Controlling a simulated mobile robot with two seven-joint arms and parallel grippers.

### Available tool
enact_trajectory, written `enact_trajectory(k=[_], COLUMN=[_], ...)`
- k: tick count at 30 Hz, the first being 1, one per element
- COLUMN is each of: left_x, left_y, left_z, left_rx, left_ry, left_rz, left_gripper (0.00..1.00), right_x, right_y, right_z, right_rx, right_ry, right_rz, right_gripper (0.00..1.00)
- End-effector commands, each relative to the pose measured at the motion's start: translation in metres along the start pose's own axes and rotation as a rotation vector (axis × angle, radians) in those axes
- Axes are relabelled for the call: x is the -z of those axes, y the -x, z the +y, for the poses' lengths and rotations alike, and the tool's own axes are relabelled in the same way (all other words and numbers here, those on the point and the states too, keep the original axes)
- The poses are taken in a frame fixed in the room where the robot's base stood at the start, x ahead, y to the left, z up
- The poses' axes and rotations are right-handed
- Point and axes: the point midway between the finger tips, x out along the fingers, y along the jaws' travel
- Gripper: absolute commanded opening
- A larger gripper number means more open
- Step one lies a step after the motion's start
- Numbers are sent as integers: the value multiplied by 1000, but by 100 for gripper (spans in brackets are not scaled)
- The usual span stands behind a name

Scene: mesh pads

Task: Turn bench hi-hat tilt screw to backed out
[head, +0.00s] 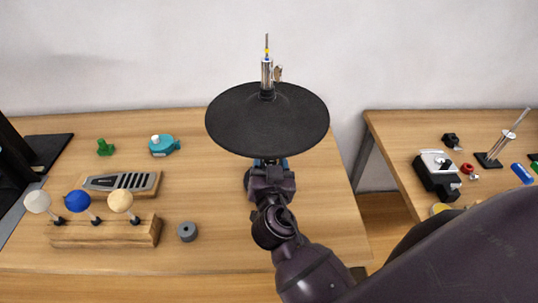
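The bench hi-hat stands on the left wooden bench, with a round black pad (267,125) on top. A silver rod and clutch (266,72) rise from its centre, with a small brownish wing-shaped part (278,73) on the clutch's right side. I cannot pick out the tilt screw for certain; the area under the pad is mostly hidden. My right gripper (269,166) is at the near edge of the pad, and its fingertips are hidden under it. Whether it touches anything cannot be seen. My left gripper is not in view.
A second bench (395,150) with small parts stands right, beyond a gap.

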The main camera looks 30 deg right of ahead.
Motion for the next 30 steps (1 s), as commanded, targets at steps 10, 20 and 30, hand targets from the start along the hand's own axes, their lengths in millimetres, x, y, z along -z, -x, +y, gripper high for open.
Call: enact_trajectory(k=[10, 20, 30], left_x=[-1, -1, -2], left_y=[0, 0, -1], left_z=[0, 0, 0], left_rx=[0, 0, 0], left_ry=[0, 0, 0], left_rz=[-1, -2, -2], left_gripper=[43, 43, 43], right_x=[0, 0, 0], right_y=[1, 1, 1], right_z=[0, 0, 0], right_rx=[-1, -1, -1], right_ry=[1, 0, 38], right_rz=[0, 0, 0], right_gripper=[53, 8, 3])
